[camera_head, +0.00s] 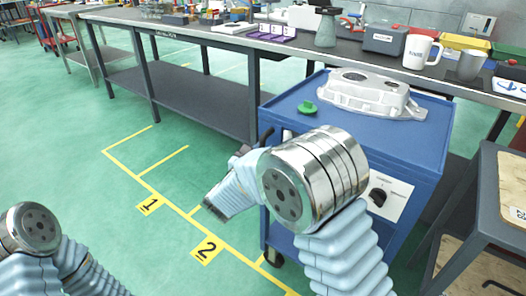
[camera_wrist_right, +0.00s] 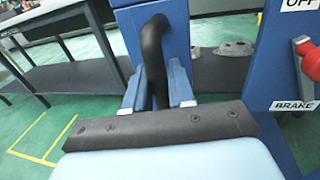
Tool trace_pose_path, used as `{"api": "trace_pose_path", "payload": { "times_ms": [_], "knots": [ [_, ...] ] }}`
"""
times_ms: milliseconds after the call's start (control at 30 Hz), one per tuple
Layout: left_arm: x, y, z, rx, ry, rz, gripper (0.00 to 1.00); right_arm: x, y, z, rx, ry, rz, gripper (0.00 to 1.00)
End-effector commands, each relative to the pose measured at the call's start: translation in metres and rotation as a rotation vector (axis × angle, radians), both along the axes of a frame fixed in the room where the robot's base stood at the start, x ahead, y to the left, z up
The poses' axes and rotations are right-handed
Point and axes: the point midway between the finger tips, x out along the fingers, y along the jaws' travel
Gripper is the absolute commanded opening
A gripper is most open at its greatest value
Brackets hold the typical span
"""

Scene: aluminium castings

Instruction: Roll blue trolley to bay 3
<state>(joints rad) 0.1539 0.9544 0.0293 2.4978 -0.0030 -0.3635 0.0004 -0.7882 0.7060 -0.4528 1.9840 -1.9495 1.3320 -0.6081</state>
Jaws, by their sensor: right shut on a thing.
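The blue trolley (camera_head: 425,142) stands right of centre in the head view, with a grey-white casting (camera_head: 372,92) and a small green knob-like piece (camera_head: 307,107) on its top. My right gripper (camera_head: 243,153) is at the trolley's left side, shut on its black handle (camera_wrist_right: 152,50); in the right wrist view the fingers (camera_wrist_right: 158,88) lie on both sides of the handle. A red brake knob (camera_wrist_right: 308,48) sits by "OFF" and "BRAKE" labels. Floor signs 1 (camera_head: 149,205) and 2 (camera_head: 207,250) show; no sign 3 is visible. My left gripper is out of view.
A long grey workbench (camera_head: 215,28) with a lower shelf runs behind the trolley, carrying a mug (camera_head: 417,51) and boxes. A wood-panelled stand (camera_head: 490,215) is close on the right. Yellow lines mark floor bays; the green floor left of the trolley is clear.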

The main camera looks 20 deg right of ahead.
Motion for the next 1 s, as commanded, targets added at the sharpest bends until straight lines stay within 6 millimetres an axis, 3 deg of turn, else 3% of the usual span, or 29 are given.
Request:
{"api": "trace_pose_path", "payload": {
  "times_ms": [333, 367, 467, 767, 1000],
  "knots": [
    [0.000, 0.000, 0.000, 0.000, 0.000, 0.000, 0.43, 0.000, 0.001, 0.000, 0.000, 0.001, 0.001, 0.00],
    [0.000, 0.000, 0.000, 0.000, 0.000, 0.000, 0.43, 0.000, 0.001, 0.000, 0.000, 0.001, 0.001, 0.28],
    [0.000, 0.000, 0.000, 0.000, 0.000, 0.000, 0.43, 0.000, 0.001, 0.000, 0.000, 0.000, 0.001, 0.41],
    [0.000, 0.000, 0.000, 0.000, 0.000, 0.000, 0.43, -0.001, 0.002, 0.000, 0.000, 0.000, 0.001, 0.41],
    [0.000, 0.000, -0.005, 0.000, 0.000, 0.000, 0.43, -0.030, 0.028, -0.001, 0.000, 0.000, 0.005, 0.41]
  ]
}}
